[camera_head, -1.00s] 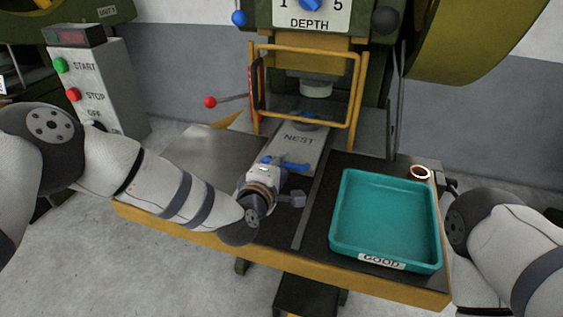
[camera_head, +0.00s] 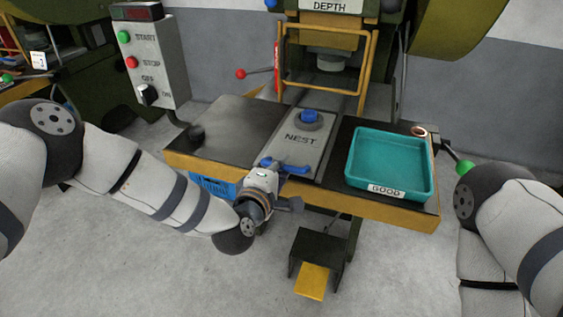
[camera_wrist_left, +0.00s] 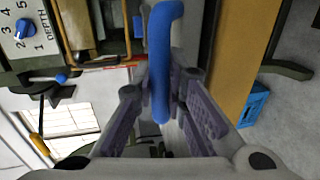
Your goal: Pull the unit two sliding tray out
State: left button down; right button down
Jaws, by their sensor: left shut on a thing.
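The sliding tray (camera_head: 306,139) is a grey plate marked NEST, with a round blue-topped nest piece (camera_head: 310,117) on it. It lies on the press table, in front of the yellow guard frame. Its blue handle (camera_head: 290,166) is at the tray's near end. My left gripper (camera_head: 272,170) is at the handle, near the table's front edge. In the left wrist view the blue handle (camera_wrist_left: 163,70) stands between the two fingers of the left gripper (camera_wrist_left: 165,100), which is shut on it. My right gripper is not in view; only the right arm shows.
A teal bin (camera_head: 390,165) labelled GOOD sits right of the tray, with a copper coil (camera_head: 418,131) behind it. A control box (camera_head: 152,62) stands at the left. A blue crate (camera_head: 215,187) is under the table's left side. A yellow pedal (camera_head: 312,281) is on the floor.

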pick_arm(q)
jog(key=shift+s+a, duration=0.1)
jog(key=shift+s, duration=0.05)
jog(key=c, duration=1.6)
grip_release()
jog(key=v, duration=1.2)
